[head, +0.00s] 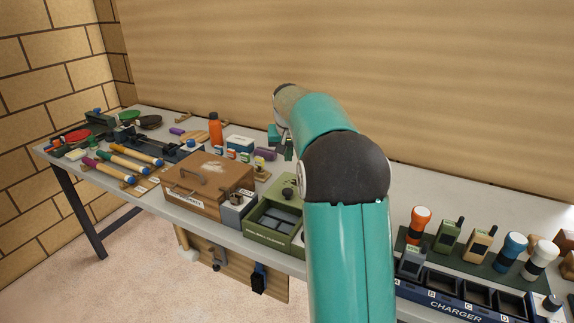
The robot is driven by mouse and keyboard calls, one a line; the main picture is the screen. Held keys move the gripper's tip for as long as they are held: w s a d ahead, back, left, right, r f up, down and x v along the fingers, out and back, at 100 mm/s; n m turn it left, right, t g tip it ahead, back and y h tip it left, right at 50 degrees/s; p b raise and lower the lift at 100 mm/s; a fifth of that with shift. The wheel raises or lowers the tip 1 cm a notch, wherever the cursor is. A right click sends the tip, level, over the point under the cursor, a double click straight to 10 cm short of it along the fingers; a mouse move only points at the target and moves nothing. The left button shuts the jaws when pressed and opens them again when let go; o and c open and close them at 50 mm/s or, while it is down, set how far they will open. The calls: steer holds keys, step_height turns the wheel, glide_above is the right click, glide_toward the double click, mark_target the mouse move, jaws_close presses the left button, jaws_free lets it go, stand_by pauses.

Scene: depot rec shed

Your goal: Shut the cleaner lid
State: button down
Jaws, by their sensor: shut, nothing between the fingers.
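My gripper (287,152) shows small and dark behind my arm, over the back middle of the bench. It is shut and empty. A green compartment tray (262,230) is open at the top, beside the grey box. My arm hides the bench just right of this tray.
An orange bottle (215,130) stands behind the brown case, with small boxes nearby. Bats and blue-tipped handles (130,155) lie at the left. A blue charger (455,300), radios and torches crowd the right. The grey bench top (440,193) is bare along the right back.

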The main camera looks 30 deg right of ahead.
glide_above(288, 186)
step_height(288, 186, down, 9)
steer(key=shift+s+a+r, duration=0.1)
steer(key=s+a, duration=0.1)
steer(key=s, duration=0.1)
steer(key=shift+s+a, duration=0.65)
steer(key=shift+s, duration=0.1)
steer(key=shift+w, duration=0.1)
steer(key=s+a, duration=0.6)
steer(key=a, duration=0.5)
steer(key=shift+s, duration=0.3)
steer(key=shift+f, duration=0.2)
steer(key=shift+r, duration=0.1)
